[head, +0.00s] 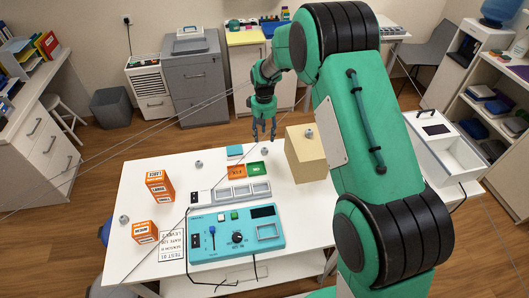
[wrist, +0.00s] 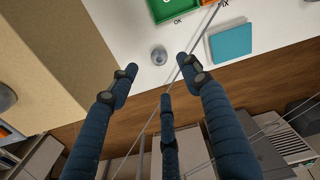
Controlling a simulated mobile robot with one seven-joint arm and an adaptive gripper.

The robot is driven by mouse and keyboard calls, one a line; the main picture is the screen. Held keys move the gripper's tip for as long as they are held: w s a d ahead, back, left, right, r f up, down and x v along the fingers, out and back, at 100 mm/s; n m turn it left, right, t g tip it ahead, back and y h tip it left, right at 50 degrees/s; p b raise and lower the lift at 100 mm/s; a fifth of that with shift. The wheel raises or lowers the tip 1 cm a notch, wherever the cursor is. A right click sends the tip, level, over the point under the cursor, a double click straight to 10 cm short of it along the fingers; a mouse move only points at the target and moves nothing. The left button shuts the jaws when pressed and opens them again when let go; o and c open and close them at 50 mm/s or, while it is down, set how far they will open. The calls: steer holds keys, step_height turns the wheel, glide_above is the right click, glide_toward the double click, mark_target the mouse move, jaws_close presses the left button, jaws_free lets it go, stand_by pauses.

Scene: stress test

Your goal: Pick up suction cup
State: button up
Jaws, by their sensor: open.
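Several small grey round pieces, which look like suction cups, are spread about. One suction cup (head: 266,151) stands on the white table near its back edge, between the tan box and the teal square. The same cup shows in the wrist view (wrist: 159,54), just beyond my fingertips. Others are a cup on top of the box (head: 309,132), a cup behind the panels (head: 199,164) and a cup at the left table edge (head: 124,219). My gripper (head: 264,132) hangs above the back edge, fingers pointing down. In the wrist view its fingers (wrist: 158,75) are spread and empty.
The tan box (head: 306,160) stands close beside the cup. A green tray (head: 257,169) and teal square (head: 234,152) lie nearby. A turquoise control panel (head: 237,234) and orange boxes (head: 160,185) take up the front and left. Thin grey lines cross the view.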

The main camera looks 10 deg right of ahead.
glide_above(264, 148)
steer(key=shift+s+f+b, duration=0.1)
steer(key=shift+f+b, duration=0.25)
steer(key=shift+f, duration=1.8)
steer(key=shift+d+f+b, duration=0.1)
steer(key=shift+f+b, duration=0.7)
steer(key=shift+f, duration=1.8)
steer(key=c, duration=0.9)
